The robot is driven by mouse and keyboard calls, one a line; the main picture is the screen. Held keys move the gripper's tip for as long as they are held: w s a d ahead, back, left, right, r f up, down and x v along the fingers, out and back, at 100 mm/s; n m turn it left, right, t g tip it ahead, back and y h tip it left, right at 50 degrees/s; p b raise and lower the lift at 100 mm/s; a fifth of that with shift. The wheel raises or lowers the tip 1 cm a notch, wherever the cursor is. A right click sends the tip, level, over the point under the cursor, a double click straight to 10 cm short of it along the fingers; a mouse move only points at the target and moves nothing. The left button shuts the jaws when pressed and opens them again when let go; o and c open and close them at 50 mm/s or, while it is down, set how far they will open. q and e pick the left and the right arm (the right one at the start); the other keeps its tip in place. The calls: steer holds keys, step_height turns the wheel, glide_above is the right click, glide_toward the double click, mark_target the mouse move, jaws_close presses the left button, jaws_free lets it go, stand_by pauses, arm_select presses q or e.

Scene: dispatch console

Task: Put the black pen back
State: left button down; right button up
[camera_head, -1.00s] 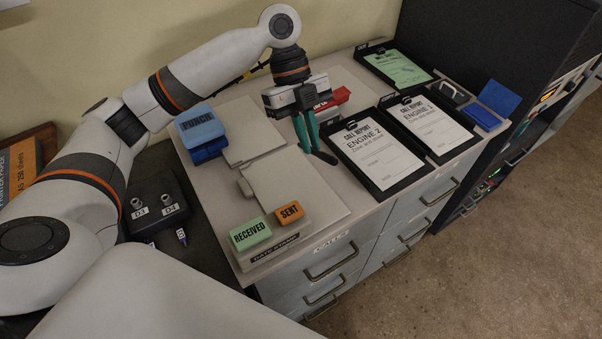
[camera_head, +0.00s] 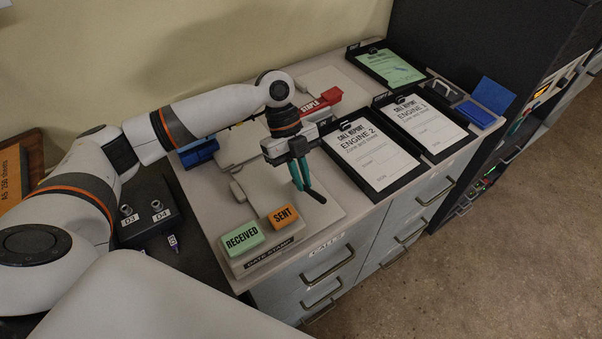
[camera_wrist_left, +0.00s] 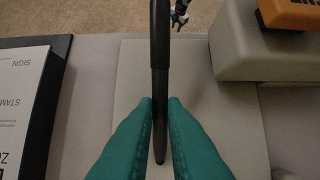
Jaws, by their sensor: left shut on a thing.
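The black pen (camera_wrist_left: 160,50) is held between the green fingertips of my left gripper (camera_wrist_left: 160,112) in the wrist view. It runs up the picture, with its lower tip showing between the fingers. In the head view my left gripper (camera_head: 304,188) points down over the pale flat board at the front of the counter, left of the ENGINE 2 clipboard (camera_head: 375,160). My right gripper does not show in the head view. No place marked for the pen can be made out.
Green RECEIVED (camera_head: 242,238) and orange SENT (camera_head: 284,215) stamps stand on the date-stamp block, left of the gripper. The ENGINE 1 clipboard (camera_head: 427,124) lies to the right. A red stapler (camera_head: 322,100) lies behind. An open blue stamp pad (camera_head: 478,115) is far right.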

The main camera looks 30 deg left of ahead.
arm_select(q)
steer(key=c, duration=1.5)
jaws_free()
steer(key=b+v, duration=0.2)
steer(key=v, duration=1)
steer(key=shift+d, duration=0.1)
